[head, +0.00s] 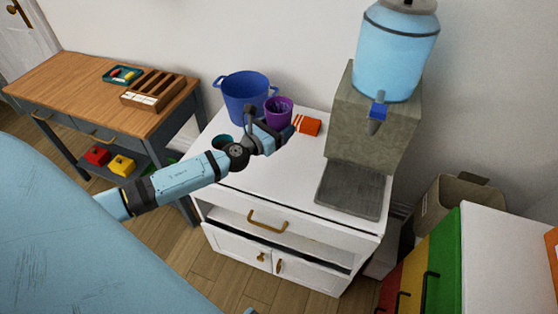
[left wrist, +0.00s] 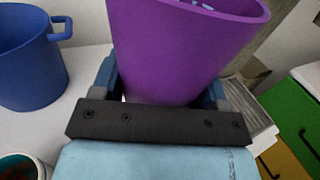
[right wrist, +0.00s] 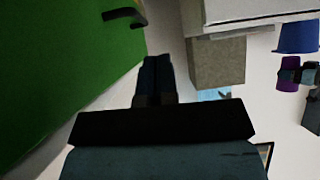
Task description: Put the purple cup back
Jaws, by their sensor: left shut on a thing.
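An orange box (head: 307,126) lies right of the cup. A teal cup (head: 222,140) stands partly hidden behind my left arm. A water dispenser (head: 375,130) with a grey drip tray (head: 349,190) is at the right. The cabinet top's front middle is clear.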

